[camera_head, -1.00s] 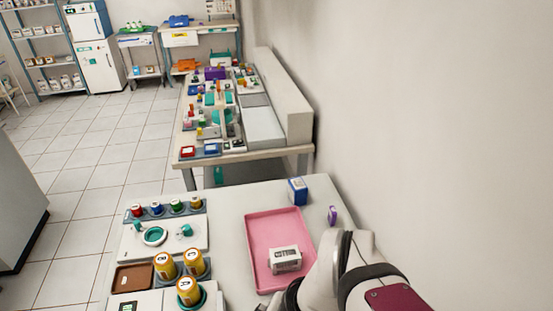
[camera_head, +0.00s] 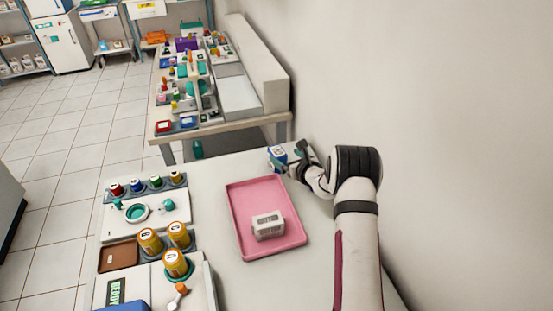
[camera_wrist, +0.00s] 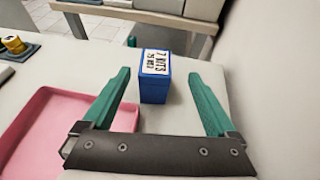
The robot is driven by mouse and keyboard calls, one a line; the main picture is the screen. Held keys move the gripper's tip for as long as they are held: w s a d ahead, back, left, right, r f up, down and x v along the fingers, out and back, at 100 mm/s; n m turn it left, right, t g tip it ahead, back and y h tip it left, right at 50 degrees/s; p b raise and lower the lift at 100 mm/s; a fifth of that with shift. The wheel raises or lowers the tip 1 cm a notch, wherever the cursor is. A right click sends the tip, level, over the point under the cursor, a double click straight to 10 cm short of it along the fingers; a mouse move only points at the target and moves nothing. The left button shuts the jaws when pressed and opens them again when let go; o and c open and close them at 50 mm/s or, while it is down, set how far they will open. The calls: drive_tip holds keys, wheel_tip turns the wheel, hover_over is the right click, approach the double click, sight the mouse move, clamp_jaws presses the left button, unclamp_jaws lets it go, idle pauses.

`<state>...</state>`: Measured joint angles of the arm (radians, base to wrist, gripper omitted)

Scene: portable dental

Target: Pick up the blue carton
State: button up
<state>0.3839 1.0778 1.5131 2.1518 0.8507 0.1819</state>
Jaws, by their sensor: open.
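The blue carton (camera_head: 277,157) stands upright near the far right corner of the white table, with a white label on its top. In the wrist view the carton (camera_wrist: 153,88) sits between and just beyond the tips of two teal fingers. My gripper (camera_wrist: 161,72) is open and empty, with a gap on either side of the carton. In the head view my gripper (camera_head: 296,160) is close beside the carton and partly covers it.
A pink tray (camera_head: 240,205) holding a white labelled box (camera_head: 268,226) lies just nearer than the carton. A wall rises on the right. Amber bottles (camera_head: 150,242) and a rack of small coloured-cap vials (camera_head: 145,187) stand on the left. Bare tabletop surrounds the carton.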

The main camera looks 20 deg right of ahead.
sight(277, 151)
drive_tip(key=x, duration=0.6)
drive_tip(key=shift+a+r, duration=0.15)
drive_tip(key=shift+a, duration=0.2)
clamp_jaws()
drive_tip(key=shift+r, duration=0.2)
